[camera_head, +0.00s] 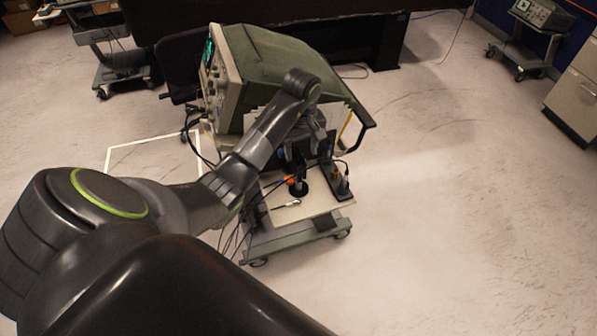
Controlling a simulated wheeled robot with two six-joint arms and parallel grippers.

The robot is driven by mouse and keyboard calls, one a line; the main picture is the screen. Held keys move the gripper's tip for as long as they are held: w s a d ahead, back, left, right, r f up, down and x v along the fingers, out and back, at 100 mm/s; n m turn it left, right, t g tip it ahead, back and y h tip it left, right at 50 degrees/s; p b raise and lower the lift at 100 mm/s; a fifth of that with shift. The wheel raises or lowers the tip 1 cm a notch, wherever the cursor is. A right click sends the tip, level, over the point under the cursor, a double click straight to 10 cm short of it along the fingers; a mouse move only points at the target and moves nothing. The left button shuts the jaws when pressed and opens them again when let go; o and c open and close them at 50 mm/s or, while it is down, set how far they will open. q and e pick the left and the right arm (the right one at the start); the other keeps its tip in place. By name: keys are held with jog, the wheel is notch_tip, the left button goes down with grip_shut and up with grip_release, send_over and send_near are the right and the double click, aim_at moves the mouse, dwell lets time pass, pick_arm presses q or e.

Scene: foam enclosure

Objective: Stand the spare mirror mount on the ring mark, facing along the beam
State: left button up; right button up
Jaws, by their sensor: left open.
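My left gripper (308,155) hangs at the end of my left arm over a small cart and points down at its white top (315,206). Its jaws are open, but the fingertips are small and dark here. Just below it, a dark post on a round black base (299,189) stands upright on the cart top. It may be the spare mirror mount, but its upper part is hard to tell from the gripper. A black plate (340,188) with small upright parts lies to its right. I cannot make out the ring mark or a beam. My right gripper is not in view.
An orange-red item (290,181) and a slim light tool (287,204) are near the post. A bulky green instrument (270,70) stands behind, with cables hanging left. The cart has a dark handle (366,122). Floor to the right is clear.

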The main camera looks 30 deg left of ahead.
aim_at(299, 173)
pick_arm(q)
jog(key=shift+s+a+f+b, duration=0.1)
jog(key=shift+f+b, duration=0.25)
jog(key=shift+f, duration=0.35)
jog(key=f, duration=0.2)
jog(key=f+p, duration=0.1)
jog(key=shift+s+a, duration=0.15)
jog(key=shift+s, duration=0.1)
jog(key=shift+f, duration=0.5)
jog(key=shift+w, duration=0.1)
grip_shut()
